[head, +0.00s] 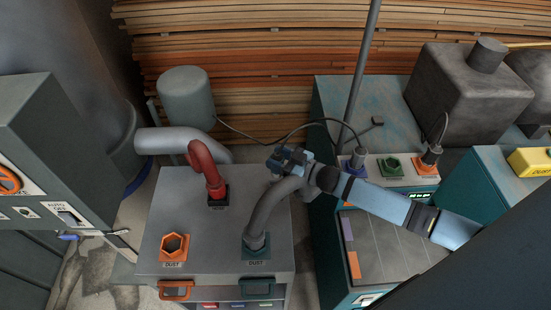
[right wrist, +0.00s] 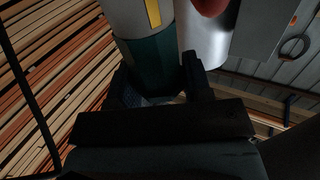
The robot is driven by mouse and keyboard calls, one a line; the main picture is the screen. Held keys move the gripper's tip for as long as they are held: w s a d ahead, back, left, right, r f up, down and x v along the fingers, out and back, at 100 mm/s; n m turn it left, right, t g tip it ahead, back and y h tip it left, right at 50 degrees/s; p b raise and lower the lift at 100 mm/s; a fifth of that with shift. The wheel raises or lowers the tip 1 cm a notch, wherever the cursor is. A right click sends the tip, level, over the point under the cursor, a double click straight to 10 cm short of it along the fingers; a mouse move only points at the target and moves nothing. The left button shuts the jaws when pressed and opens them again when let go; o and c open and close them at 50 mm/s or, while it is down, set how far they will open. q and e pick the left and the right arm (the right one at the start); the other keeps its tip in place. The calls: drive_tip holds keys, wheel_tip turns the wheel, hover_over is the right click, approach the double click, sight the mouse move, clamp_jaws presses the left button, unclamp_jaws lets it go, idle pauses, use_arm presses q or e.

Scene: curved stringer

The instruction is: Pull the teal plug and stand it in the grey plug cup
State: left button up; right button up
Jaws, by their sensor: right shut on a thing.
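My right gripper (head: 284,160) is above the back right of the grey cabinet, beside the upper bend of the grey hose. In the right wrist view its fingers (right wrist: 160,88) are shut around a teal plug (right wrist: 150,62), whose pale upper body has a yellow stripe. In the head view the gripper mostly hides the held plug. A green socket (head: 390,166) on the right bench is empty, between a grey plug in a blue socket (head: 353,171) and another in an orange socket (head: 431,160). I cannot make out the grey plug cup. My left gripper is not in view.
The grey cabinet (head: 205,266) bears a red hose (head: 203,165), a grey hose (head: 263,217) in a teal DUST port, and an empty orange DUST port (head: 174,246). A thin post (head: 363,70) and black cable (head: 310,123) are behind my arm. Planks (head: 230,45) line the back.

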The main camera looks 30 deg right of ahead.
idle(0.3)
drive_tip(key=shift+f+b, duration=0.65)
drive_tip(key=shift+f, duration=0.2)
wheel_tip(320, 180, down, 3)
drive_tip(key=shift+f+b, duration=0.1)
drive_tip(key=shift+b, duration=1)
drive_tip(key=shift+f, duration=0.4)
drive_tip(key=shift+f+b, duration=1)
drive_tip(key=shift+f, duration=0.7)
drive_tip(key=o, duration=1.1)
